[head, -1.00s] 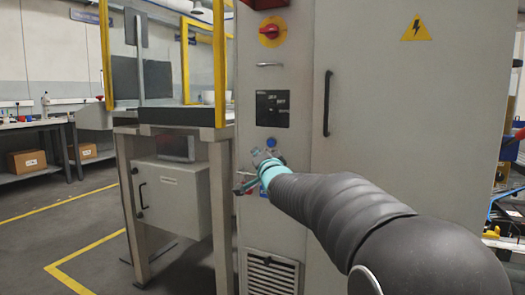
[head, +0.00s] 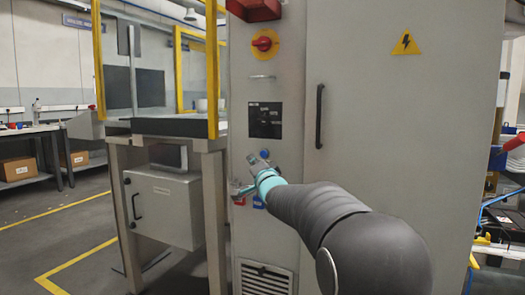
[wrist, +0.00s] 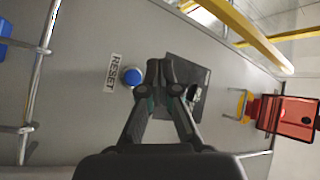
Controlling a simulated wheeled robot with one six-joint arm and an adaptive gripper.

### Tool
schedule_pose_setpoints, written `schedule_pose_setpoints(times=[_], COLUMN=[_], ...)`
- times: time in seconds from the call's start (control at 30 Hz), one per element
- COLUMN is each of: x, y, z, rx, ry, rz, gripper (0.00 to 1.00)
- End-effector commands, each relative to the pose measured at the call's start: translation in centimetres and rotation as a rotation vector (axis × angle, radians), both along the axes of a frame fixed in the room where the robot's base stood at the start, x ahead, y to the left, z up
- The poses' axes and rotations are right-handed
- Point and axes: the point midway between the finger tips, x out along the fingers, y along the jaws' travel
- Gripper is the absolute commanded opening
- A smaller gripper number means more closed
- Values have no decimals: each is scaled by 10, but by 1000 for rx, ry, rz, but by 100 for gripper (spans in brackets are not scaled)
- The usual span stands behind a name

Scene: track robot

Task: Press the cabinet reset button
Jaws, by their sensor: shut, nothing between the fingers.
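The cabinet (head: 400,110) is a tall grey unit with a narrow control panel on its left part. The blue reset button (wrist: 132,76) sits beside a white "RESET" label (wrist: 112,73) in the wrist view. A blue button also shows in the head view (head: 265,153), just above my gripper. My gripper (wrist: 170,66) is shut and empty. In the wrist view its fingertips lie just right of the blue button, over the edge of a dark panel (wrist: 190,80). I cannot tell whether they touch the cabinet. In the head view my gripper (head: 250,175) is partly hidden by my arm.
Red and blue labels or parts (head: 258,202) show below my gripper. A yellow-framed station (head: 170,125) stands close on the left.

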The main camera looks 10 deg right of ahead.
Motion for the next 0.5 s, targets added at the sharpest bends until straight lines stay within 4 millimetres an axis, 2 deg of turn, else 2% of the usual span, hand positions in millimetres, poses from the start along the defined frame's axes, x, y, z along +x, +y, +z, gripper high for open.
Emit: schedule_pose_setpoints(times=[0.23,0.5], x=[25,39], y=[-19,-29], z=[3,1], rx=[0,0], ry=[2,0], rz=[-1,0], gripper=[0,0])
